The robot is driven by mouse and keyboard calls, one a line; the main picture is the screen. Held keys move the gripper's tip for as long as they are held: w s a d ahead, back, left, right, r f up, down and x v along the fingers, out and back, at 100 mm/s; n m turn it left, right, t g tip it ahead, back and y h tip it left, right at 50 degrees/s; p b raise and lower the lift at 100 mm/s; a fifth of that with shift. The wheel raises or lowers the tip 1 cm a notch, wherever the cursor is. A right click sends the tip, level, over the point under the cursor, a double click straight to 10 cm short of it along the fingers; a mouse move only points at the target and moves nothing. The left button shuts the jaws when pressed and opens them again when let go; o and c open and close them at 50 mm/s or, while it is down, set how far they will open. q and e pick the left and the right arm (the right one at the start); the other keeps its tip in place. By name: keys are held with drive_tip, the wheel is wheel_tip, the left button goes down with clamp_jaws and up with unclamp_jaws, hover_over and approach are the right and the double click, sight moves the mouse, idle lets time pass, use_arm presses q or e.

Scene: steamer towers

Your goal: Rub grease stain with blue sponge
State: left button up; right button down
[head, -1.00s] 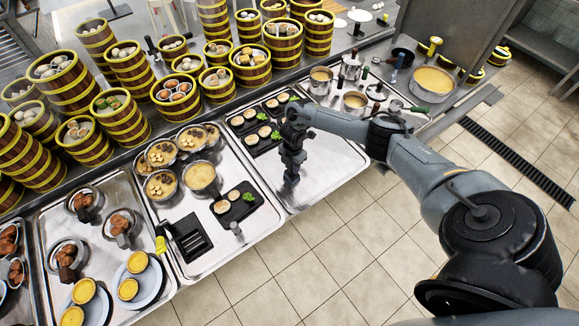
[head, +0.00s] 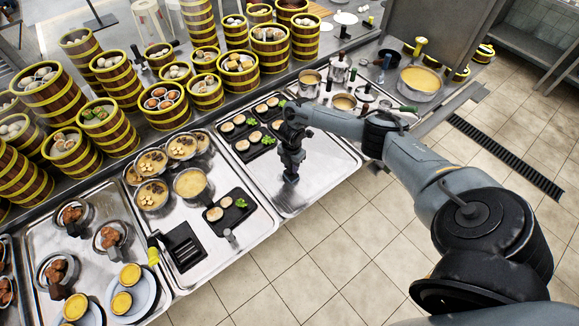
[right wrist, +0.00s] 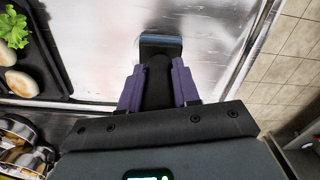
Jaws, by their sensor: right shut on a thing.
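My right gripper (right wrist: 157,85) points down over the right-hand metal tray (head: 325,170) and is shut on a black handle (right wrist: 157,80). At the handle's far end is a flat dark blue pad, the blue sponge (right wrist: 160,46), at the tray surface. In the head view the sponge (head: 290,178) is a small bluish patch under the gripper. I cannot tell if it presses on the metal. I cannot make out a distinct grease stain; the tray has pale, streaky reflections, and the gripper hides part of it. My left gripper is not in view.
Left of the sponge is a black plate (head: 230,213) with buns and lettuce. More dark plates (head: 250,130) lie behind. Steamer towers (head: 115,72) line the back left, and pots (head: 420,82) stand at the back right. The tray's front right is bare.

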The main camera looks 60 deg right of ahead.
drive_tip(key=shift+s+d+f+b, duration=0.1)
drive_tip(key=shift+s+d+b, duration=0.15)
drive_tip(key=shift+d, duration=0.4)
drive_tip(key=shift+s+d+b, duration=0.1)
drive_tip(key=shift+s+d, duration=0.1)
drive_tip(key=shift+d, duration=0.4)
drive_tip(key=shift+s+r+p, duration=0.1)
drive_tip(key=shift+r+p, duration=0.5)
drive_tip(key=shift+r, duration=0.25)
wheel_tip(320, 180, up, 5)
drive_tip(key=p, duration=0.5)
